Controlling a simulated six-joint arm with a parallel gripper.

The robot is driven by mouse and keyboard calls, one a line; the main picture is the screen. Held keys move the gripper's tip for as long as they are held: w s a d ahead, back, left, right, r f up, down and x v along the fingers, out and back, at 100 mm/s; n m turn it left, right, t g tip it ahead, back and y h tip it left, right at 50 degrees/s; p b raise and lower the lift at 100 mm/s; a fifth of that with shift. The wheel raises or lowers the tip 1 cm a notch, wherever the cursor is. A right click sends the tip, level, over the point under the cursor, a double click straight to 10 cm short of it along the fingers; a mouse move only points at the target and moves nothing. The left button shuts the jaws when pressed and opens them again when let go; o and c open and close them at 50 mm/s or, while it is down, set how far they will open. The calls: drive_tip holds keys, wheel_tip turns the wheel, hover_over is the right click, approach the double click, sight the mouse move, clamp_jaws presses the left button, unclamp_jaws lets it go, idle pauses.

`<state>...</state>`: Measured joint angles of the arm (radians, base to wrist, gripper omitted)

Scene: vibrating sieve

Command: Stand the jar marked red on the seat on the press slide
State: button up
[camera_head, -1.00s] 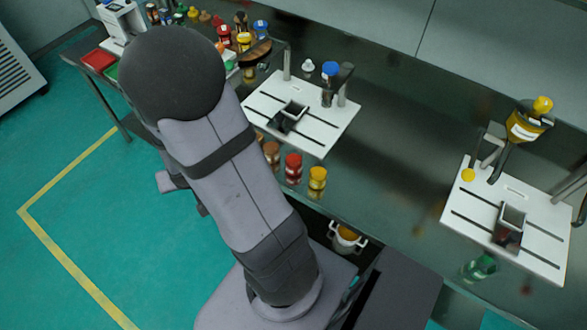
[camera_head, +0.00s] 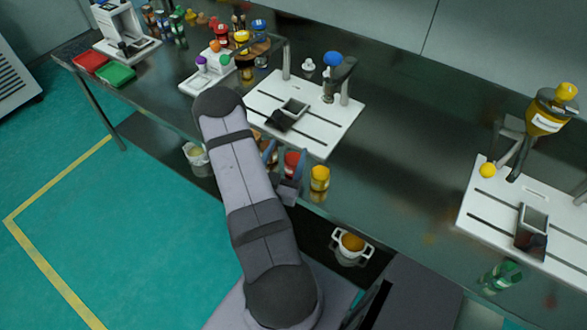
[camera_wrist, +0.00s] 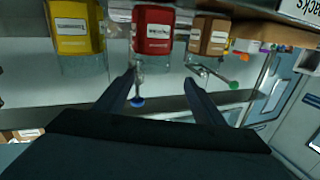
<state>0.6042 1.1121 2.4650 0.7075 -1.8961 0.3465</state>
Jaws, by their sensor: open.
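The red-marked jar (camera_head: 292,163) stands near the table's front edge, between a yellow jar (camera_head: 319,178) and a brown one partly hidden by my arm. In the wrist view the red jar (camera_wrist: 153,30) carries a white label and lies beyond my fingertips. My gripper (camera_head: 285,157) is open and empty, its two fingers pointing at the red jar; in the wrist view the fingers (camera_wrist: 160,78) are still short of it. A white plate (camera_head: 333,128) with slots holds a grey square seat (camera_head: 294,107). A similar plate (camera_head: 480,208) with a square seat (camera_head: 535,217) stands at right. I cannot tell which is the press slide.
Posts and a blue-topped device (camera_head: 332,60) rise behind the middle plate. A tilted yellow bottle (camera_head: 546,115) hangs over the right plate. The table between the plates is clear.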

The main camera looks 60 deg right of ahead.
sight(296, 149)
drive_tip(key=shift+s+a+f+n+b, duration=0.2)
drive_tip(key=shift+s+f+b, duration=0.25)
drive_tip(key=shift+f, duration=0.2)
drive_tip(key=shift+s+a+f+n+b, duration=0.1)
drive_tip(key=shift+s+f+n+b, duration=0.15)
drive_tip(key=shift+s+f, duration=0.3)
drive_tip(key=shift+a+f, duration=0.15)
drive_tip(key=shift+f, duration=0.15)
drive_tip(key=shift+r+p+x, duration=0.2)
drive_tip(key=shift+p+x, duration=0.8)
drive_tip(key=shift+x, duration=2.15)
drive_tip(key=shift+w+d+f, duration=0.1)
drive_tip(key=shift+w+d, duration=0.2)
drive_tip(key=shift+d, duration=0.25)
drive_tip(key=c, duration=1.2)
drive_tip(key=shift+c, duration=0.2)
wheel_tip(296, 149, up, 10)
